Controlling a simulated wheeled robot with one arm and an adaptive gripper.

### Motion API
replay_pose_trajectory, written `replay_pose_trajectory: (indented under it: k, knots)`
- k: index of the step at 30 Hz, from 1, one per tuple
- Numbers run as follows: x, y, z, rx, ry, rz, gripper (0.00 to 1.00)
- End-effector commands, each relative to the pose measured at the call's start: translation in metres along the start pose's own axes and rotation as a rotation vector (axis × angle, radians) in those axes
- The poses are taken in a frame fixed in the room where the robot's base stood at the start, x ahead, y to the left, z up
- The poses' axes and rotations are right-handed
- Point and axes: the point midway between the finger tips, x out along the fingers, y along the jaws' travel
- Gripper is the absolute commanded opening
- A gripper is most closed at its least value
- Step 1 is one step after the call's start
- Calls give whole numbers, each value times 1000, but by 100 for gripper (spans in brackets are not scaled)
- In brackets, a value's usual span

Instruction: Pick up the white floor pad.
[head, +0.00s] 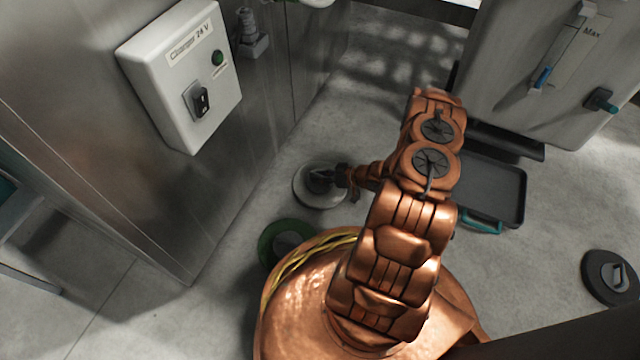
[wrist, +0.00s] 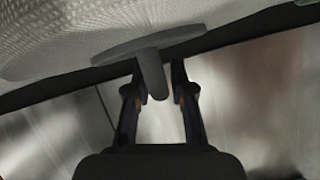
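The white floor pad (head: 303,196) is a round disc with a grey centre, on the floor beside the steel cabinet in the head view. My gripper (head: 328,174) is at its centre, coming from the right, and covers part of it. In the wrist view the pad's white textured face (wrist: 50,38) fills the top, with a grey plate and an upright grip (wrist: 153,78) on it. My gripper (wrist: 160,88) has one finger on each side of this grip. The fingers look apart, with a narrow gap beside the grip; contact is not clear.
A green pad (head: 268,245) lies close by, nearer my base. A black pad (head: 597,275) lies far right. A dark tray (head: 500,178) with a teal handle is behind my arm. The steel cabinet (head: 190,210) with a white charger box (head: 160,62) stands left.

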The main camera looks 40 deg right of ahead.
Motion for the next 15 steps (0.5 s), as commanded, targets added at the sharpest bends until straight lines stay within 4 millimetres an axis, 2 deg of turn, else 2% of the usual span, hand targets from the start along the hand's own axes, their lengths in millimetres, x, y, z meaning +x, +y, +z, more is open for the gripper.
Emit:
replay_pose_trajectory:
  k: [1, 6, 15]
  knots:
    - [0, 0, 0, 0, 0, 0, 15]
    - [0, 0, 0, 0, 0, 0, 0]
    - [0, 0, 0, 0, 0, 0, 0]
